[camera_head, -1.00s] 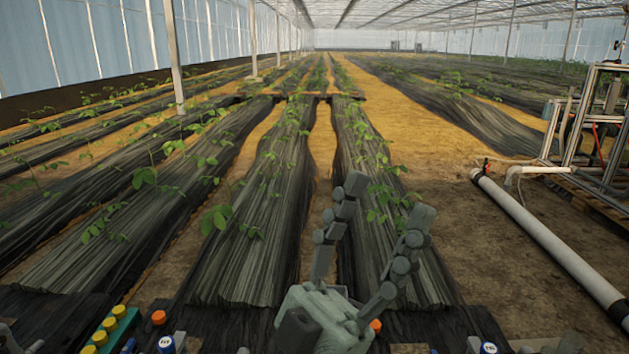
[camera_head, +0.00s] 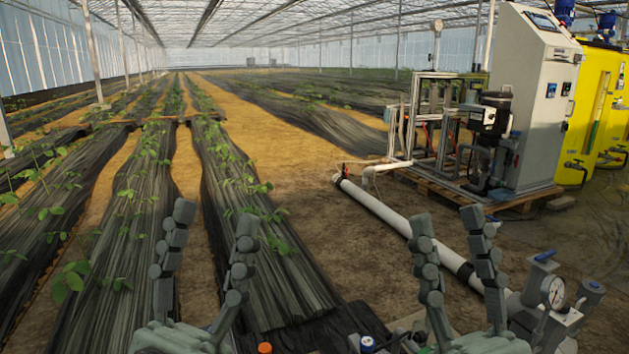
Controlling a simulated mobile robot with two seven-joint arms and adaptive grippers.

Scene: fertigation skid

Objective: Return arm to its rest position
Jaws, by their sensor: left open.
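My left gripper (camera_head: 216,218) is at the bottom left of the head view, its two grey fingers pointing up and spread apart. It is open, with nothing between the fingers. My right gripper (camera_head: 449,221) is at the bottom right of centre, its fingers also up and apart. It is open and empty, in front of the white pipe in the picture. The two grippers are well apart and roughly level with each other. Most of both arms is hidden below the picture's edge.
A pressure gauge (camera_head: 552,292) on grey fittings stands right of my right gripper. A white pipe (camera_head: 389,216) runs along the ground to the skid frame (camera_head: 426,128). A grey control cabinet (camera_head: 536,110) and yellow tank (camera_head: 590,115) stand behind. An orange cap (camera_head: 264,348) shows at the bottom.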

